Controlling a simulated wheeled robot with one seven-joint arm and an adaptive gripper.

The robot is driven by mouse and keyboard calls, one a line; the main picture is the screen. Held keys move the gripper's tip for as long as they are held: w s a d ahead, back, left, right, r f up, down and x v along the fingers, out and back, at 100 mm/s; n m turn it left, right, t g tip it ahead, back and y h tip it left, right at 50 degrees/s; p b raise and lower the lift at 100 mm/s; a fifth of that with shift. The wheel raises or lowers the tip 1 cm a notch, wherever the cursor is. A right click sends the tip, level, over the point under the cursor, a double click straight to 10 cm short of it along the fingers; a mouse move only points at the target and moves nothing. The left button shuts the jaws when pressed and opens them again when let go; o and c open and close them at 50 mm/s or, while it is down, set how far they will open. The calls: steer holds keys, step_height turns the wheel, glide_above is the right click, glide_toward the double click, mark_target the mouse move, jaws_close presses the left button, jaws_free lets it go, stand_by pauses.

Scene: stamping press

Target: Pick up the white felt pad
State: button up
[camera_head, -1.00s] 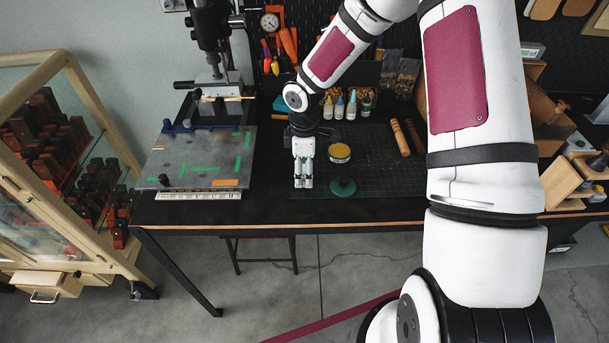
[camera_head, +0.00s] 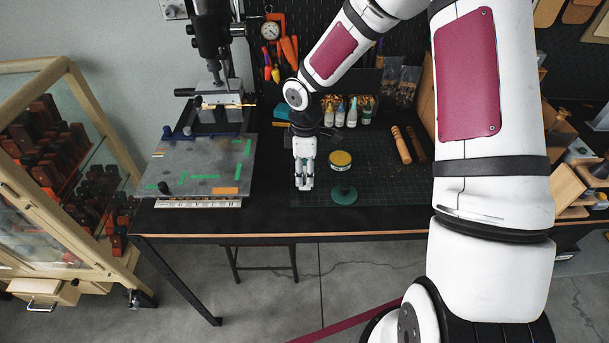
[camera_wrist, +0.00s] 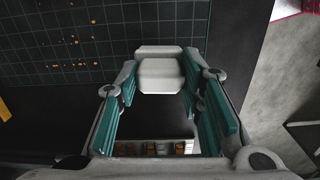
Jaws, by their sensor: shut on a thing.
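The white felt pad (camera_wrist: 160,74) shows in the wrist view as a thick pale block between the tips of my gripper's teal-lined fingers. My gripper (camera_wrist: 161,85) is shut on it, with a finger on each side. In the head view my gripper (camera_head: 304,183) points down over the left end of the dark cutting mat.
A round tin (camera_head: 340,160) and a green disc stand (camera_head: 342,194) are close to the right of my gripper. A grey plate (camera_head: 205,165) with green strips lies to the left, in front of a press (camera_head: 212,50). Small bottles (camera_head: 340,115) stand behind.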

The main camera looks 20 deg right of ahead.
steer(key=shift+w+r, duration=0.1)
steer(key=shift+r, duration=0.7)
steer(key=s+a+r, duration=0.1)
steer(key=s, duration=1.5)
steer(key=shift+a, duration=0.25)
steer(key=shift+s+r, duration=0.1)
steer(key=o, duration=0.6)
steer(key=c, duration=0.5)
